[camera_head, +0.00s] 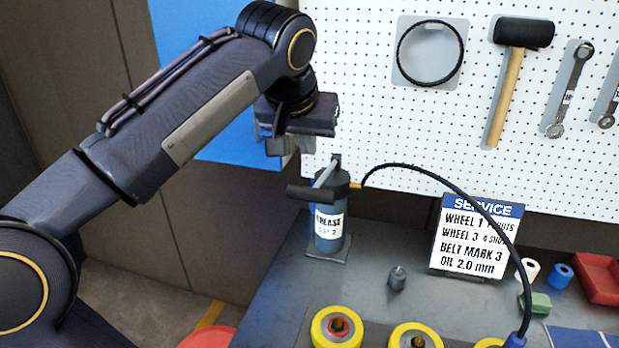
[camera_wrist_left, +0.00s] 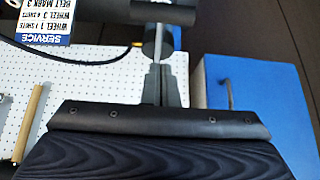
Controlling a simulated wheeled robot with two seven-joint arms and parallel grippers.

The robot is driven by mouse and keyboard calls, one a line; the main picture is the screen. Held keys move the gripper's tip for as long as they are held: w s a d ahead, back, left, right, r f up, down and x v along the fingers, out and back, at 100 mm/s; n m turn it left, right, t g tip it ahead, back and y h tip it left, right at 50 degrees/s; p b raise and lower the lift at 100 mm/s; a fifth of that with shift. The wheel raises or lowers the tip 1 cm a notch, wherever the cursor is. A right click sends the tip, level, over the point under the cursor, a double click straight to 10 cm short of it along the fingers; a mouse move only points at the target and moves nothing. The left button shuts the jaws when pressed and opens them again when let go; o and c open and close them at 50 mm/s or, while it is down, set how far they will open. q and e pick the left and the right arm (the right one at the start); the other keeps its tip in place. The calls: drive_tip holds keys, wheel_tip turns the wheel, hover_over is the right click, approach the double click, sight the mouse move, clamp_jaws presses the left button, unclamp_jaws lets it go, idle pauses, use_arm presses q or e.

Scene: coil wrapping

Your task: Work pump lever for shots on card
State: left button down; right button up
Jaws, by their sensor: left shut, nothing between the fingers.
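The dark grey grease pump (camera_head: 329,228) stands upright on its base plate at the bench's left edge. Its pump lever (camera_head: 324,176) ends in a black grip (camera_head: 305,193) pointing left. My left gripper (camera_head: 288,147) is shut and empty, above and slightly left of the lever in the head view. In the left wrist view, the closed fingertips (camera_wrist_left: 160,68) show in front of part of the lever; contact cannot be told. The service card (camera_head: 474,240) lists wheel 1, wheel 3, belt mark 3 and oil 2.0 mm; its shot numbers are hard to read. My right gripper is out of view.
A black hose (camera_head: 455,188) arches from the pump to a blue nozzle (camera_head: 515,340). Yellow wheels (camera_head: 326,337) line the front. A pegboard (camera_head: 375,120) stands behind.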

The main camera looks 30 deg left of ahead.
sight(310, 192)
use_arm(q)
drive_tip(key=x, duration=0.4)
drive_tip(key=f, duration=0.2)
drive_tip(key=shift+s+f, duration=0.25)
drive_tip(key=shift+f, duration=0.05)
drive_tip(key=shift+s+f, duration=0.15)
drive_tip(key=shift+f, duration=0.55)
drive_tip(key=shift+d+b, duration=0.1)
drive_tip(key=shift+b, duration=0.2)
